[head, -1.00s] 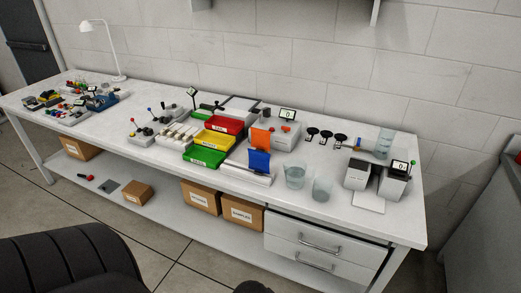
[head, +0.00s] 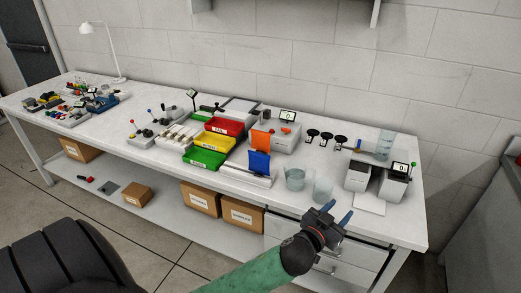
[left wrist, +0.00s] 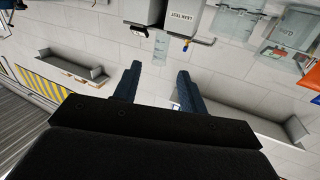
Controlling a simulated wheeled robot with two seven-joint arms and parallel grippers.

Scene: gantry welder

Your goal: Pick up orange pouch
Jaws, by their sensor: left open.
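The orange pouch (head: 261,138) stands upright on the white workbench (head: 92,125), behind a blue pouch (head: 259,163) that hides its lower part. My left gripper (head: 336,211) is in front of the bench edge, above the drawers, to the right of and nearer than the orange pouch. It is open, with nothing between its dark blue fingers. The same fingers show in the left wrist view (left wrist: 160,75). My right gripper is not in view.
Two clear beakers (head: 295,178) stand at the bench front, right of the pouches. Red (head: 224,125), yellow (head: 214,140) and green (head: 205,157) bins sit left of them. Two grey machines (head: 358,175) stand at the right end. A lamp (head: 104,45) stands far left.

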